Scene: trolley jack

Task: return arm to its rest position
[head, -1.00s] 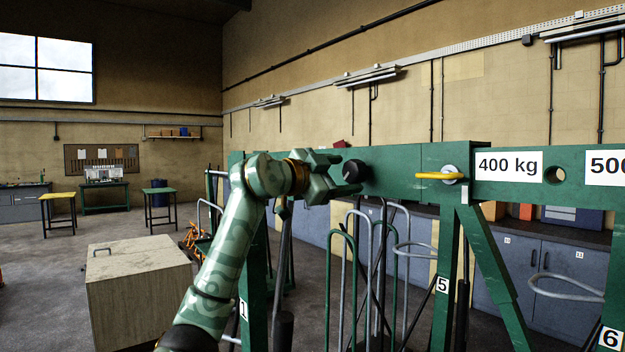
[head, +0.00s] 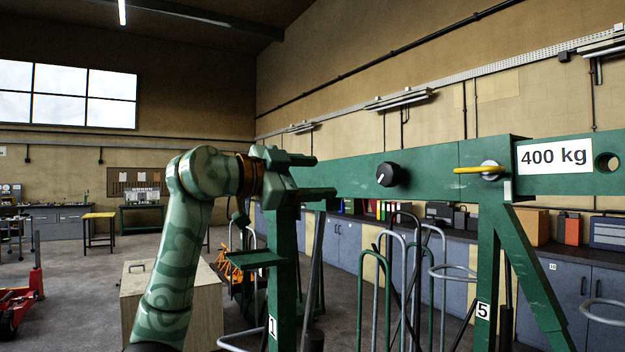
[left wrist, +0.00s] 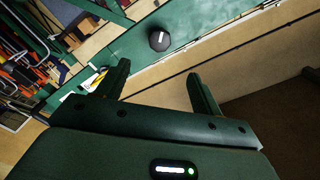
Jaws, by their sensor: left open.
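My left arm comes up from the lower left in the head view, and its left gripper (head: 326,177) is open and empty. Its two fingers point right toward a black knob (head: 391,174) on the green beam (head: 440,165), with a gap between fingertips and knob. In the left wrist view the two open fingers (left wrist: 160,88) show with nothing between them, and the black knob (left wrist: 159,39) with its white mark lies beyond them. My right gripper is not in view.
The green beam carries a yellow-handled pin (head: 482,169) and a 400 kg sign (head: 555,156). Tube hoops and a post marked 5 (head: 484,300) stand below. A wooden box (head: 200,300) stands behind my arm. A red trolley jack (head: 20,305) is at far left, with open floor around it.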

